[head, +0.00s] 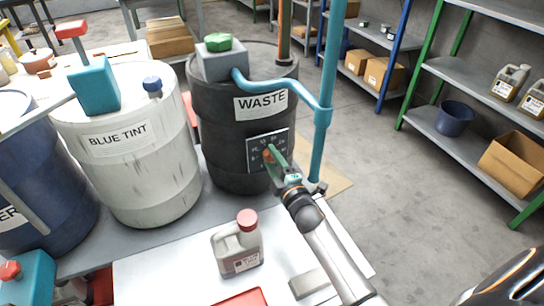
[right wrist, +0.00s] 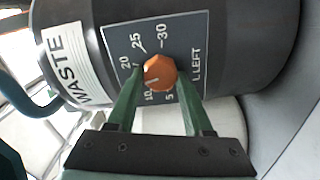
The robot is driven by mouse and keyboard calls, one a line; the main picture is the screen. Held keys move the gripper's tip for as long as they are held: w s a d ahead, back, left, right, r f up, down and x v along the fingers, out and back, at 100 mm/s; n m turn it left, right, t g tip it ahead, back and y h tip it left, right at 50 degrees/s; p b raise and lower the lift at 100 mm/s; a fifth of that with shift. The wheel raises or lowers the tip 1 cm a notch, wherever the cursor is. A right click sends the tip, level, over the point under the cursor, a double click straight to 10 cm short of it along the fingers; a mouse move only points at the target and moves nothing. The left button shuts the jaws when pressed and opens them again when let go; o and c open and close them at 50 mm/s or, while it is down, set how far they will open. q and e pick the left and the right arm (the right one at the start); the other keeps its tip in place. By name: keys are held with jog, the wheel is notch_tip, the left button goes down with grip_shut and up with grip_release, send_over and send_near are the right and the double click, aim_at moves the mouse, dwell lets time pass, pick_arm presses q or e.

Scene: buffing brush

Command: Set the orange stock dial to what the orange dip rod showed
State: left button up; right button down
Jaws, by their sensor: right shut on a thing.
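The orange stock dial (right wrist: 160,72) is on a dark plate on the black WASTE drum (head: 228,125); the plate also shows in the head view (head: 282,141). The right wrist view shows 5, 10, 20, 25, 30 and "L LEFT" around the dial. A small pale mark on it seems to face the 10 side, but its exact reading is unclear. My right gripper (head: 272,158) is shut on the dial, its green fingers on either side. An orange-brown rod (head: 284,30) stands upright at the drum's top; no reading shows on it. My left gripper is not in view.
A white BLUE TINT drum (head: 130,150) and a blue drum (head: 35,170) stand to the left. A teal pipe (head: 325,100) rises just right of the WASTE drum. A grey jug (head: 238,245) with a red cap stands on the front table. Shelves (head: 460,140) stand at right beyond open floor.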

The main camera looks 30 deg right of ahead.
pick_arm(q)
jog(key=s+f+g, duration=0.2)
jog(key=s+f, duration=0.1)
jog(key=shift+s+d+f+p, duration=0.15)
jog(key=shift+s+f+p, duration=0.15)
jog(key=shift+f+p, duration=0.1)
pick_arm(e)
jog(key=shift+r+m, duration=0.1)
jog(key=shift+m, duration=0.9)
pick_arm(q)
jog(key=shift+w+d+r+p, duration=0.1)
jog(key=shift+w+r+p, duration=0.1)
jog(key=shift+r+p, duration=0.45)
pick_arm(e)
jog(key=m, duration=0.2)
jog(key=shift+m, duration=0.4)
pick_arm(q)
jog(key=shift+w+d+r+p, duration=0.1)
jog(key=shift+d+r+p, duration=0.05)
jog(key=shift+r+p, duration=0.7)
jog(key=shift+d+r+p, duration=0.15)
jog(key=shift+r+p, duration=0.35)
jog(key=shift+p, duration=0.5)
pick_arm(e)
jog(key=shift+d+m, duration=0.2)
jog(key=shift+m, duration=4.5)
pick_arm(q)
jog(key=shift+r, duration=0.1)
